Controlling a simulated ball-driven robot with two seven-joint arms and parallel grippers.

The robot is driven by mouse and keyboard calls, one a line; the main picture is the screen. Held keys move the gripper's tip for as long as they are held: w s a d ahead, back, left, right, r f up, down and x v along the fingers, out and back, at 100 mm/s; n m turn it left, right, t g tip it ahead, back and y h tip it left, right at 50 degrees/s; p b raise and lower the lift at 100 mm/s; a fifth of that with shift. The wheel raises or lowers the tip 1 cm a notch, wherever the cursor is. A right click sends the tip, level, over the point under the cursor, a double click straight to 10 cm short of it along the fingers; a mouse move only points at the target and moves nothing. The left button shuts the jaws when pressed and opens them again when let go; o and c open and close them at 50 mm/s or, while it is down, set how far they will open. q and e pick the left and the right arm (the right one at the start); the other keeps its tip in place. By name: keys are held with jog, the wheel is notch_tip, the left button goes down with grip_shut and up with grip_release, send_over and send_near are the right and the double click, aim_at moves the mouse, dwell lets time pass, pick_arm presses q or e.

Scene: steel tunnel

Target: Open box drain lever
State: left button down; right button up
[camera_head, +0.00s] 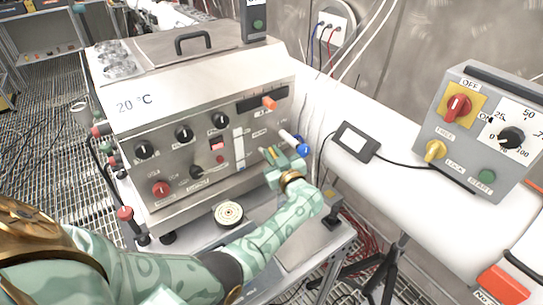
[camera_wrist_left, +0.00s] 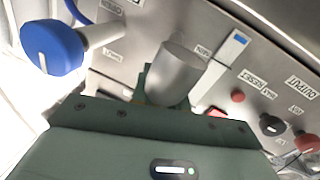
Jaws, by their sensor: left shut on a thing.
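The steel box (camera_head: 210,110) marked "20 °C" stands with its sloped control panel toward me. My left gripper (camera_head: 272,155) is at the right end of that panel. In the left wrist view a grey cylindrical handle (camera_wrist_left: 175,70) stands out from the panel between the fingers, and the gripper is shut on it. Its label is partly hidden, so I cannot tell for sure that it is the drain lever. A blue knob on a pale stem (camera_head: 301,147) is just beside the gripper; it also shows in the left wrist view (camera_wrist_left: 52,48). My right gripper is out of view.
A grey control box (camera_head: 483,130) with a red switch stands at right. A black-framed device (camera_head: 355,142) lies on the white pipe. A round disc (camera_head: 229,214) lies on the bench.

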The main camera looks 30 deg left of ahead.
pick_arm(q)
jog(key=shift+w+d+f+n+g+y+b, duration=0.1)
jog(key=shift+n+g+y+b, duration=0.2)
jog(key=shift+n+g+b, duration=0.15)
jog(key=shift+w+d+f+n+g+y+b, duration=0.1)
jog(key=shift+n+g+y+b, duration=0.25)
jog(key=shift+g, duration=0.2)
jog(key=shift+r+n+g, duration=0.2)
jog(key=shift+n+g, duration=0.1)
jog(key=shift+g, duration=0.2)
jog(key=shift+r, duration=0.1)
jog(key=c, duration=1.4)
grip_release()
jog(key=shift+c, duration=0.2)
jog(key=shift+w, duration=0.1)
